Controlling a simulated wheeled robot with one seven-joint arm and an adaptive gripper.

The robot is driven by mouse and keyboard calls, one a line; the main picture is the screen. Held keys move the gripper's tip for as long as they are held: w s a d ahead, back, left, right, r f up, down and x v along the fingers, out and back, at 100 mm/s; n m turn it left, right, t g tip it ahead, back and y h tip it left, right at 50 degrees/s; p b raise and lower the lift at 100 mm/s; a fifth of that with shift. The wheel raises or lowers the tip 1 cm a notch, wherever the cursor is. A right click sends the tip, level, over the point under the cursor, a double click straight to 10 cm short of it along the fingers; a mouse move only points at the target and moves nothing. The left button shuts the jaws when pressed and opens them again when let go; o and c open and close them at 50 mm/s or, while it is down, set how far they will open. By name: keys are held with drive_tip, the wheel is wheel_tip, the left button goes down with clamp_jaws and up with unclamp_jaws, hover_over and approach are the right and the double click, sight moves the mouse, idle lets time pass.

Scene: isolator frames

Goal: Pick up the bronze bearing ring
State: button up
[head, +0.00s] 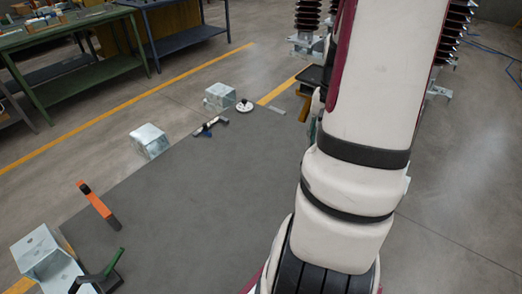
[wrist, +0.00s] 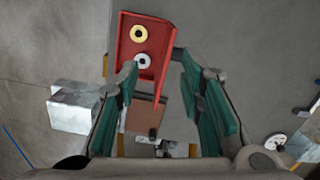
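The bronze bearing ring (wrist: 140,33) is a gold-coloured ring lying flat near the far end of a red tray (wrist: 163,35) in the wrist view. A silver-grey ring (wrist: 143,61) lies in the same tray, nearer to my gripper. My gripper (wrist: 157,62) is open, with its green-padded fingers spread apart and nothing held between them. The bronze ring is beyond the fingertips, a little left of the middle between them. The left fingertip is by the silver ring in the picture. In the head view my arm covers this area, and neither ring shows.
A brown block-like thing (wrist: 145,112) shows between the fingers below the tray. A metal block (wrist: 73,107) lies to the left. In the head view, metal blocks (head: 149,141), an orange-and-black tool (head: 98,205) and a white disc (head: 245,106) lie around a dark mat (head: 200,210), whose middle is clear.

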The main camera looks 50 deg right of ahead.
drive_tip(key=s+f, duration=0.1)
drive_tip(key=f, duration=0.5)
drive_tip(key=s+f+m, duration=0.1)
drive_tip(key=s+f, duration=0.1)
drive_tip(key=f, duration=0.5)
drive_tip(key=s+d+f+m+y+b, duration=0.1)
drive_tip(key=f, duration=0.5)
drive_tip(key=shift+s+f, duration=0.2)
drive_tip(key=shift+f, duration=0.1)
clamp_jaws()
